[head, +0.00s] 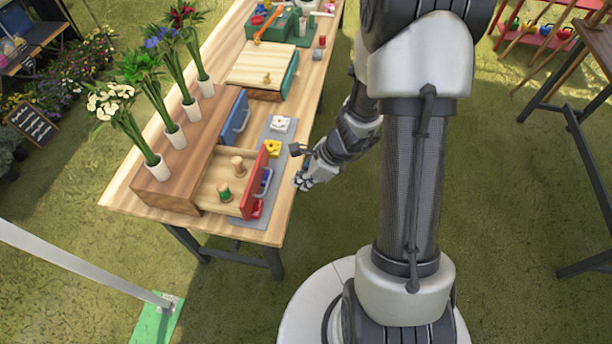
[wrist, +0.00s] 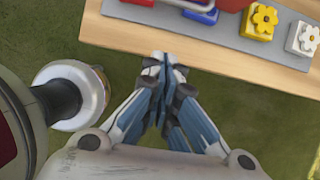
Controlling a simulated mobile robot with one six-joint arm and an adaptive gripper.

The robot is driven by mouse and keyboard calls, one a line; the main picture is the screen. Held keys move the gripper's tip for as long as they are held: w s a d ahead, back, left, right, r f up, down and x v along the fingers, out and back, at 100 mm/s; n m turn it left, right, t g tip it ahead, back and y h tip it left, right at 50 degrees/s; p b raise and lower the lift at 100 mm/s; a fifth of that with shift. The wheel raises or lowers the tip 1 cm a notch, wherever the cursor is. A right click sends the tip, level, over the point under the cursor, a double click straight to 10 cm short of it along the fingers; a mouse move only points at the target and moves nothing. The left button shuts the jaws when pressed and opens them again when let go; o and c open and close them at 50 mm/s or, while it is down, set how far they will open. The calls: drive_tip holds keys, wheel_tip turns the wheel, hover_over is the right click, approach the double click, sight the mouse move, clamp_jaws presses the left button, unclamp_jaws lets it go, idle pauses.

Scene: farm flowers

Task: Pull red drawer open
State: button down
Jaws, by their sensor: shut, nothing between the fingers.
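The red drawer (head: 254,186) stands out from the wooden cabinet (head: 178,182), its inside showing. A thread spool with green thread (head: 225,193) and one with tan thread (head: 238,166) sit in it. A metal handle (head: 266,182) is on its red front. My gripper (head: 302,180) is right of the drawer front, apart from the handle, by the table's edge. In the wrist view my gripper (wrist: 162,62) has its fingertips together with nothing between them, just off the table edge. A bit of the handle (wrist: 185,4) shows at the top there.
A grey mat (head: 276,134) on the table holds a yellow flower block (head: 272,148), a white one (head: 280,124) and red and blue pieces. The blue drawer (head: 235,118) is also out a little. Several potted flowers stand on the cabinet. Grass lies beyond the table edge.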

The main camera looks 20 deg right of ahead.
drive_tip(key=w+a+f, duration=0.1)
drive_tip(key=a, duration=0.1)
drive_tip(key=w+a+f+b, duration=0.1)
drive_tip(key=w+a+f, duration=0.1)
drive_tip(key=shift+a+f, duration=0.1)
drive_tip(key=shift+f, duration=0.15)
drive_tip(key=shift+w+a+r, duration=0.1)
drive_tip(key=shift+w+a, duration=0.15)
drive_tip(key=shift+a, duration=0.05)
drive_tip(key=shift+w+a, duration=0.4)
drive_tip(key=shift+a, duration=0.2)
drive_tip(key=shift+w+a, duration=0.4)
drive_tip(key=shift+a, duration=0.2)
drive_tip(key=shift+d, duration=0.1)
